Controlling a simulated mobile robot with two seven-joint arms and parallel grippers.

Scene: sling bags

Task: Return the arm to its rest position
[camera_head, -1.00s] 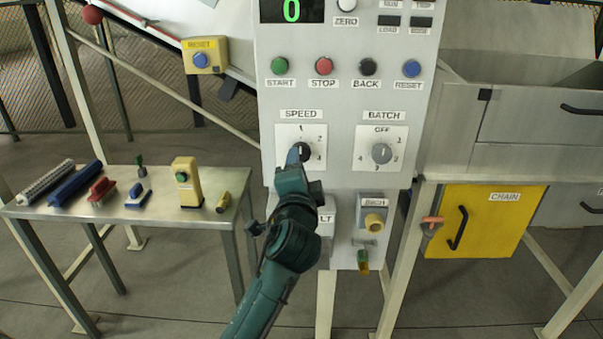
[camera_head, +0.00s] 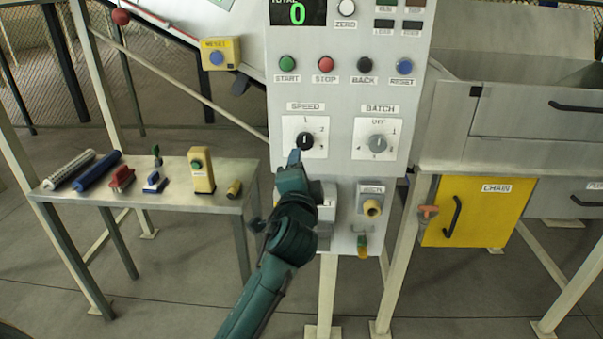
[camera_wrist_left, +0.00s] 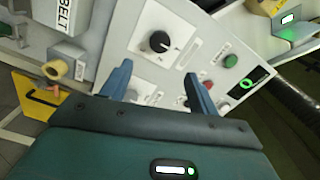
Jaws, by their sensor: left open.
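My left gripper (camera_head: 294,157) is just below and left of the black SPEED dial (camera_head: 305,142) on the grey control panel (camera_head: 340,105). Its fingers are open and empty in the left wrist view (camera_wrist_left: 158,72). The SPEED dial also shows there (camera_wrist_left: 158,42), beyond the fingertips and apart from them. The exact dial setting is too small to read. The grey BATCH dial (camera_head: 377,142) is to the right. My left arm reaches up from the bottom of the head view. My right gripper is not in view.
A metal table (camera_head: 150,200) with brushes and small tools stands at left. START (camera_head: 287,62), STOP (camera_head: 325,64), BACK and RESET buttons line the panel above. A yellow knob (camera_head: 372,208) protrudes below. A yellow CHAIN door (camera_head: 465,212) is at right. Open floor lies in front.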

